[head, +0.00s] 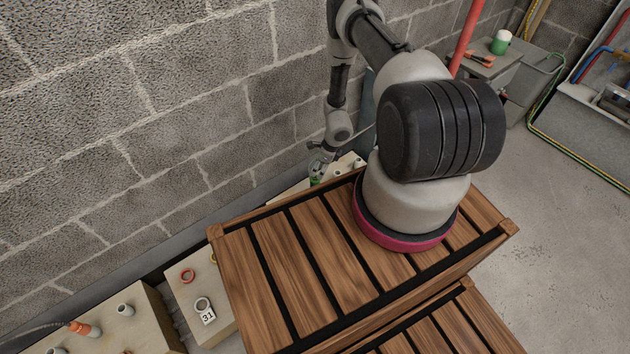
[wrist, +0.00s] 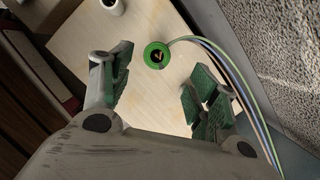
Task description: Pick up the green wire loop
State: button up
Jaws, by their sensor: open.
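The green wire loop (wrist: 148,49) shows in the wrist view as a green ring with a dark middle, on a pale wooden board. My gripper (wrist: 160,82) is open, its green-padded fingers spread on either side below the loop in the picture. The space between the fingers is empty and I see no contact with the loop. In the head view my gripper (head: 318,170) hangs past the far edge of the slatted wooden top, near the wall. Green shows at its tip there, but I cannot tell pads from loop.
A bundle of coloured cables (wrist: 228,68) curves from beside the loop along the board's edge. A white cylinder (wrist: 114,6) stands at the board's top left. The block wall (head: 150,110) is close by. Another pale board (head: 186,306) holds a red ring (head: 188,276) and a "31" tag (head: 208,317).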

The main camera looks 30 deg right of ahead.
aim_at(315, 181)
jog(key=x, duration=0.7)
jog(key=shift+s+a+f, duration=0.15)
jog(key=shift+f, duration=0.2)
jog(key=c, duration=0.9)
